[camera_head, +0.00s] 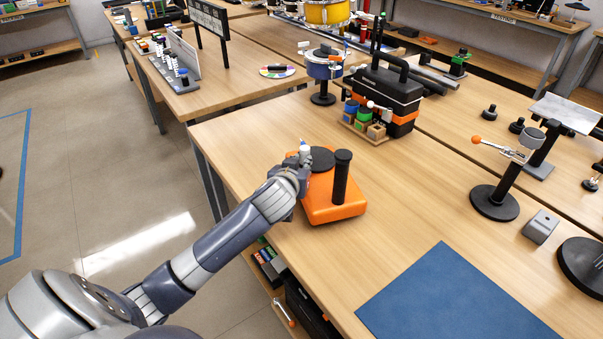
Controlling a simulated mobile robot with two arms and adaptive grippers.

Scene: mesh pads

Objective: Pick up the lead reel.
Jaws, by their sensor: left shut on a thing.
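An orange block with a dark round top and an upright black post, which looks like the lead reel (330,205), is on the wooden table near its left edge. My left gripper (301,168) is at the block's left side and shut on it. The fingertips and exact contact are largely hidden by the hand. A small white piece with a blue tip (304,147) shows just beyond the hand; I cannot tell what it belongs to. Whether the block is lifted off the table is not clear. My right gripper is not in view.
A blue mat (455,300) lies at the front of the table (410,195). A black and orange toolbox (391,95) stands behind, with small jars in front. A black stand with a clamp (495,203) is to the right. The wood between is clear.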

